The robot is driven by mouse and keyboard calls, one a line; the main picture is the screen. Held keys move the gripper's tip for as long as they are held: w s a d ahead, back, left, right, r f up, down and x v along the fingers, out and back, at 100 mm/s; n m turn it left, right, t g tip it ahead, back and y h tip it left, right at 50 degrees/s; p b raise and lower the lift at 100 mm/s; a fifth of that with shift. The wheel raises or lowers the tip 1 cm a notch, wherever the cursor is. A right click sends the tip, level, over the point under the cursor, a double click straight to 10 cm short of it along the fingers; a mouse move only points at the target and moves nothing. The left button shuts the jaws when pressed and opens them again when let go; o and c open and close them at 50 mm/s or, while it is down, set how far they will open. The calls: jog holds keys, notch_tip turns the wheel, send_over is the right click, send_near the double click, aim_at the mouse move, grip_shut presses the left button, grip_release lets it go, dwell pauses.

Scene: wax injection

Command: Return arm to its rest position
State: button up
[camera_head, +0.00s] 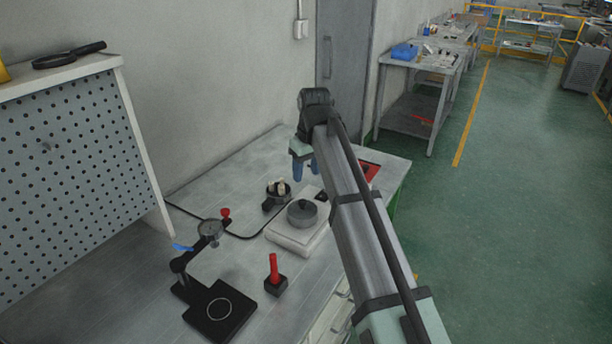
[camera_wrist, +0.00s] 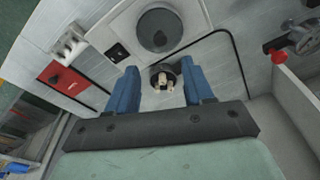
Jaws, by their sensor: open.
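My gripper (camera_head: 304,169) is above the back part of the workbench (camera_head: 250,165) in the head view. Its blue fingers point down and are apart. In the wrist view my gripper (camera_wrist: 160,88) shows both blue fingers spread, with nothing held between them. A small dark holder with pale pieces (camera_wrist: 162,77) appears in the gap between the fingers, on the bench below. In the head view the same holder (camera_head: 276,194) stands left of the gripper, apart from it.
A round grey pot (camera_head: 302,213) sits on a white plate unit (camera_head: 290,238). A red-handled tool (camera_head: 274,268) and a black gauge stand (camera_head: 215,308) are nearer the front. A pegboard (camera_head: 75,170) rises at left. A red item (camera_head: 369,170) lies behind my arm.

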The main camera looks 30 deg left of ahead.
dwell(0.5)
jog(key=w+d+f+m, duration=0.3)
jog(key=w+d+f, duration=0.1)
jog(key=d+f, duration=0.8)
jog(key=w+d+f+m, duration=0.3)
jog(key=d+f, duration=0.6)
jog(key=d, duration=0.5)
jog(key=s+d+f+m+h, duration=0.15)
jog(key=s+d+f, duration=0.25)
jog(key=d+f, duration=0.45)
jog(key=s+d+f+m, duration=0.3)
jog(key=s+d+f, duration=0.2)
jog(key=d, duration=0.7)
jog(key=s+d+f+m, duration=0.35)
jog(key=d+f, duration=0.35)
jog(key=d, duration=0.4)
jog(key=s+f+g, duration=0.3)
jog(key=s+f, duration=0.6)
jog(key=s, duration=0.6)
jog(key=s+f+g, duration=0.4)
jog(key=s+f, duration=0.6)
jog(key=s, duration=0.4)
jog(key=shift+s+a+f+n, duration=0.2)
jog(key=shift+s+f+n, duration=0.05)
jog(key=shift+s+n, duration=0.1)
